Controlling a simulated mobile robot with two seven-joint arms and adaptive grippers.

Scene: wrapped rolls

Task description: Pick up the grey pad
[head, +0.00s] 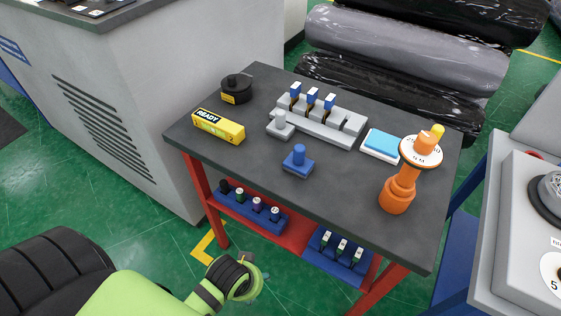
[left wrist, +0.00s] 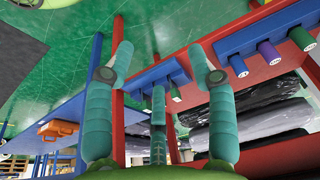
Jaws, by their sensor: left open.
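A small light grey pad with an upright knob (head: 281,127) stands on the dark table top in the head view, in front of a grey rack. It is the grey piece that best fits the name. My left gripper (head: 240,275) is low in front of the table, below the top and well apart from the pad. In the left wrist view its teal fingers (left wrist: 159,62) are spread and empty, with the table's lower shelf beyond them. The pad does not show there. My right gripper is not in view.
A blue knobbed block (head: 298,165), a yellow box (head: 218,127), a black round item (head: 236,91), the grey rack (head: 325,126), a light blue pad (head: 383,142) and an orange stand (head: 397,194) share the dark table (head: 345,190). Its red frame and lower shelf are near my left gripper.

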